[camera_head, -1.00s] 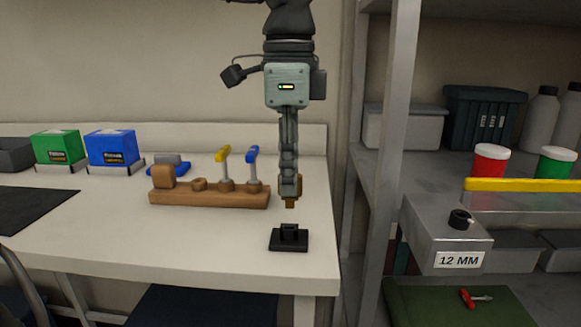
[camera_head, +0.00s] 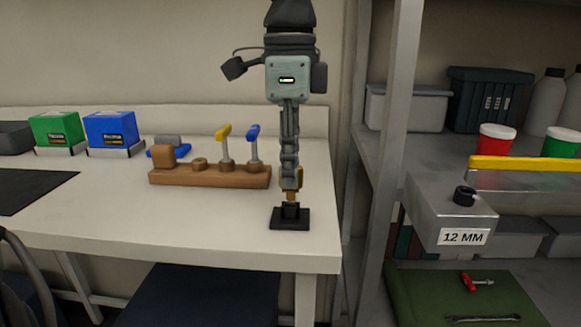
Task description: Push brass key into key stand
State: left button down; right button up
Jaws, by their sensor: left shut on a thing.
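My left gripper (camera_head: 290,180) points straight down over the right part of the white table and is shut on the brass key (camera_head: 291,196). Only a small brass-coloured part of the key shows at and below the fingertips. The black key stand (camera_head: 290,222) has a flat square base and a short raised block, and stands near the table's front right corner. The key's lower end meets the top of the block; I cannot tell how deep it sits. My right gripper is not in view.
A wooden rack (camera_head: 210,176) with yellow-handled and blue-handled tools stands left of the gripper. Green (camera_head: 57,130) and blue (camera_head: 113,131) boxes are further back left. A metal shelf post (camera_head: 395,130) rises at the right. The table front left of the stand is clear.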

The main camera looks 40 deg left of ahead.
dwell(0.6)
pick_arm(q)
jog(key=shift+f+b, duration=1.2)
jog(key=shift+b, duration=0.5)
dwell(1.5)
jog(key=c, duration=1.5)
grip_release()
jog(key=shift+c, duration=0.2)
notch_tip(320, 180, up, 12)
jog(key=shift+r, duration=0.1)
jog(key=shift+s, duration=0.1)
